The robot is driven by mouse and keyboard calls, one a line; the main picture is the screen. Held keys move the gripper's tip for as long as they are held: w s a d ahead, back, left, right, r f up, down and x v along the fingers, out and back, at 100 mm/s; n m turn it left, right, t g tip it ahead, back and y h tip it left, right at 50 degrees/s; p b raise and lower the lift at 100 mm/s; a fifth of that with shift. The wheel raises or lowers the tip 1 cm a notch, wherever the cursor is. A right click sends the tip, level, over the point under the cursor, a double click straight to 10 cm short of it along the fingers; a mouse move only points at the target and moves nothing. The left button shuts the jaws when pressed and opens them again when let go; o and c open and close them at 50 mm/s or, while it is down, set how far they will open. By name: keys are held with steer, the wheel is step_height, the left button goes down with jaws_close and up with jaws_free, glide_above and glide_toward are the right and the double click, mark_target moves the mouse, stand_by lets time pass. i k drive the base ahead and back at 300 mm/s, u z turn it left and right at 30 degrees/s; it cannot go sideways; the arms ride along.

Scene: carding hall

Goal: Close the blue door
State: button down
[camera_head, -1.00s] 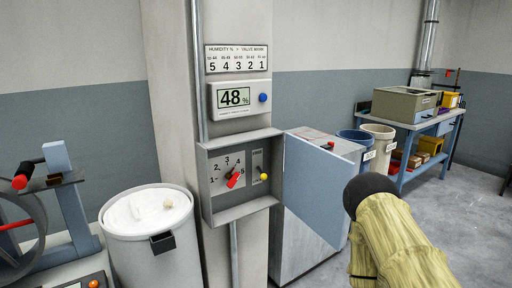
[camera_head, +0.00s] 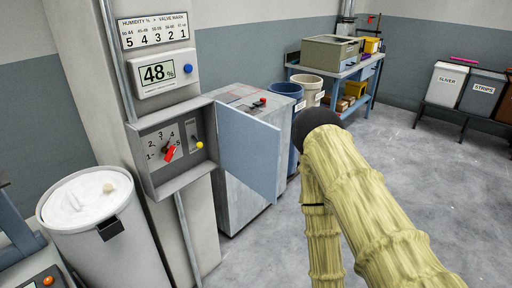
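The blue door (camera_head: 249,155) is a flat panel hinged at the right side of a grey wall box (camera_head: 159,181) on the column. It stands open, swung out to the right, so the box's inside shows. Inside are a numbered dial with a red pointer (camera_head: 169,153) and a small lever with a yellow knob (camera_head: 199,145). My arm, in a yellowish cloth sleeve, reaches in from the lower right. Its dark rounded part is just right of the door's outer edge; I cannot tell whether they touch. My gripper's fingers do not show.
A humidity display (camera_head: 159,73) reading 48 is above the box. A white drum (camera_head: 90,213) stands left of the column. A grey cabinet (camera_head: 240,199) stands behind the door. Bins, a blue workbench (camera_head: 338,72) and sliver and strips bins (camera_head: 447,84) are farther back. Floor at right is clear.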

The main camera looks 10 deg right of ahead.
mark_target(250, 146)
steer(key=z, duration=1.7)
steer(key=i, duration=2.7)
steer(key=u, duration=3.45)
